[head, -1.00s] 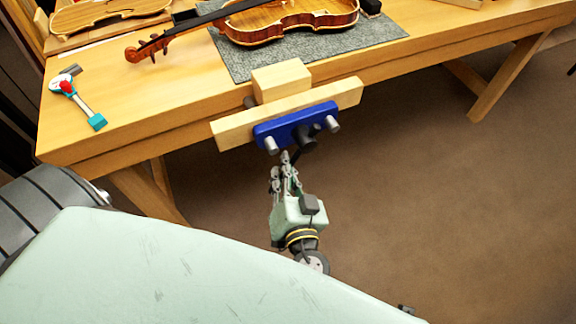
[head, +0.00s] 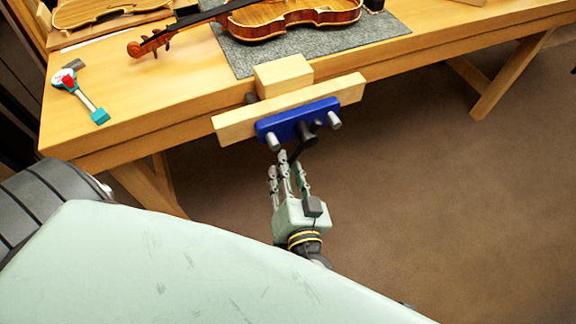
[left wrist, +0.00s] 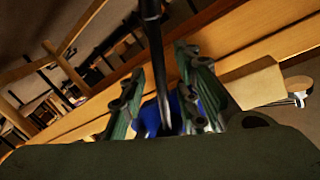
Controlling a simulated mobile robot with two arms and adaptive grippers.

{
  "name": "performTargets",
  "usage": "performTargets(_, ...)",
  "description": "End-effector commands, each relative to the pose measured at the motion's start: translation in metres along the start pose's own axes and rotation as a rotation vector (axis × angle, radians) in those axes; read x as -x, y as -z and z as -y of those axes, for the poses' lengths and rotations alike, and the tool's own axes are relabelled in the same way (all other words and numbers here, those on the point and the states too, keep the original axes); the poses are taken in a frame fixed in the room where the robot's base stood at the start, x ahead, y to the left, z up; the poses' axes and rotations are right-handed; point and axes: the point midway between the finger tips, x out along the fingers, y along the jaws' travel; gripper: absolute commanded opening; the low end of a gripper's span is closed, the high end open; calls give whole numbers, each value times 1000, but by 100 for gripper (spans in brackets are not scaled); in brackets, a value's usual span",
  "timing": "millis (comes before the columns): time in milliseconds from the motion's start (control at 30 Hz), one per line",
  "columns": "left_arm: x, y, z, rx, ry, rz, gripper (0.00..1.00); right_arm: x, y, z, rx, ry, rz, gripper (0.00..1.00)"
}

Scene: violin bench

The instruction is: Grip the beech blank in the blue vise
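The beech blank (head: 284,75), a pale wooden block, stands at the bench's front edge, behind the vise's long wooden jaw (head: 235,124). I cannot tell whether the jaw presses on it. The blue vise (head: 297,121) is on the outer face of that jaw, with a dark handle (head: 297,151) slanting down from its screw. My left gripper (head: 286,168) is below the vise, fingers pointing up. In the left wrist view the handle (left wrist: 154,45) runs between the spread fingers (left wrist: 162,95); the gripper looks open around it. A pale block (left wrist: 258,84) shows at right. My right gripper is out of view.
A violin (head: 285,20) lies on a grey mat (head: 238,60) behind the blank. A teal-handled tool (head: 82,92) lies at the bench's left end. An unfinished violin body (head: 95,10) is at the back left. The floor right of the gripper is clear.

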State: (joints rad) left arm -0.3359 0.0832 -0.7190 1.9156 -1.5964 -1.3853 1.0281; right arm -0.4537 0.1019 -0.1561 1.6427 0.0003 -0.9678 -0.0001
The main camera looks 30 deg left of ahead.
Motion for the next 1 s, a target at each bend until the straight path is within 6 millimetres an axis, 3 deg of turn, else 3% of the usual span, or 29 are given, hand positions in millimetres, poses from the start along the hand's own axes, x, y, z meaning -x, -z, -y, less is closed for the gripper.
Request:
performTargets(300,67,-1,-1,1,-3,4,29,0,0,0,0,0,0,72)
performTargets(500,98,-1,-1,-1,-3,2,29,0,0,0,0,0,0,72)
performTargets(900,108,0,0,1,-1,0,29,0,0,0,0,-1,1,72)
performTargets(1000,107,0,-1,-5,0,0,22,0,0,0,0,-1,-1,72)
